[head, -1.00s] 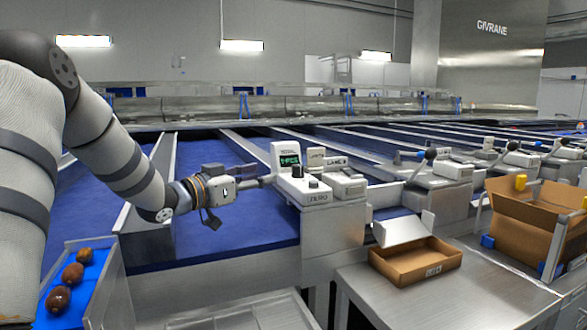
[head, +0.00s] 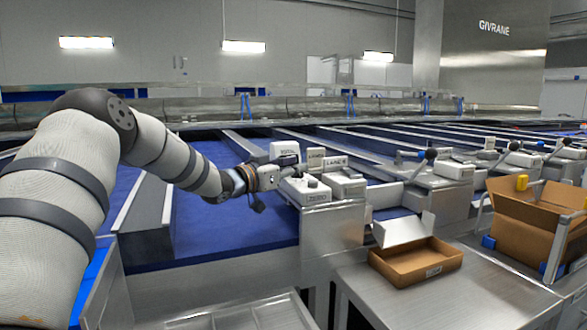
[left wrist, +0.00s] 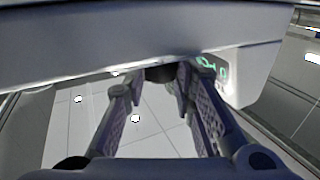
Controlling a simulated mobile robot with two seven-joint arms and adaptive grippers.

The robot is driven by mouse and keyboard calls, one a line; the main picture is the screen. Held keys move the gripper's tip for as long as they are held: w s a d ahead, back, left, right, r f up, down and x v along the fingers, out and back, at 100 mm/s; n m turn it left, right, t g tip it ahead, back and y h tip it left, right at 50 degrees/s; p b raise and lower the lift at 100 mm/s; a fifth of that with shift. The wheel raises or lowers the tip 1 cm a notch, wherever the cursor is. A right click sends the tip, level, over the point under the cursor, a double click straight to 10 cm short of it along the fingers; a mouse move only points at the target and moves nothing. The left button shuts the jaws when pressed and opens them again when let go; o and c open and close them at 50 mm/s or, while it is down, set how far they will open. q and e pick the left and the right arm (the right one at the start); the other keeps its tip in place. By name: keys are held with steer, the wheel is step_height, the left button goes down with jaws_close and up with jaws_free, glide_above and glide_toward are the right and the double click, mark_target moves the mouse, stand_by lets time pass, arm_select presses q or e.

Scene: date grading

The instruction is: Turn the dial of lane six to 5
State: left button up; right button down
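A pale control box (head: 310,192) marked ZERO stands at the end of a lane, with an upright TOTAL display (head: 284,148) at its back. My left gripper (head: 294,167) is over this box and hides the black dial and most of the display in the head view. In the left wrist view the dark round dial (left wrist: 160,73) shows just beyond and between the fingers of my left gripper (left wrist: 153,88). The fingers stand apart; I cannot tell whether they touch the dial. Green digits (left wrist: 207,64) glow at right, tilted and unreadable. My right gripper is not in view.
A LANE sign (head: 335,162) stands behind the box; its number is hard to read. A small grey knob (head: 312,183) sits at the box front. An open carton (head: 420,262) lies on the steel table (head: 375,300). Other lanes with levers (head: 430,156) run right.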

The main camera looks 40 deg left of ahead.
arm_select(q)
jaws_close()
steer(key=shift+y, duration=0.3)
steer(key=shift+d+n+y, duration=0.15)
steer(key=shift+n+y, duration=0.35)
steer(key=n+y, duration=0.2)
steer(key=y, duration=0.1)
steer(key=shift+d, duration=0.15)
steer(key=shift+w+d+n+g+y, duration=0.1)
steer(key=shift+n+g+y, duration=0.7)
steer(key=shift+y, duration=0.5)
steer(key=shift+d+n+g+y, duration=0.1)
steer(key=shift+n+g+y, duration=0.4)
steer(key=shift+n+y, duration=0.65)
steer(key=shift+y, duration=0.45)
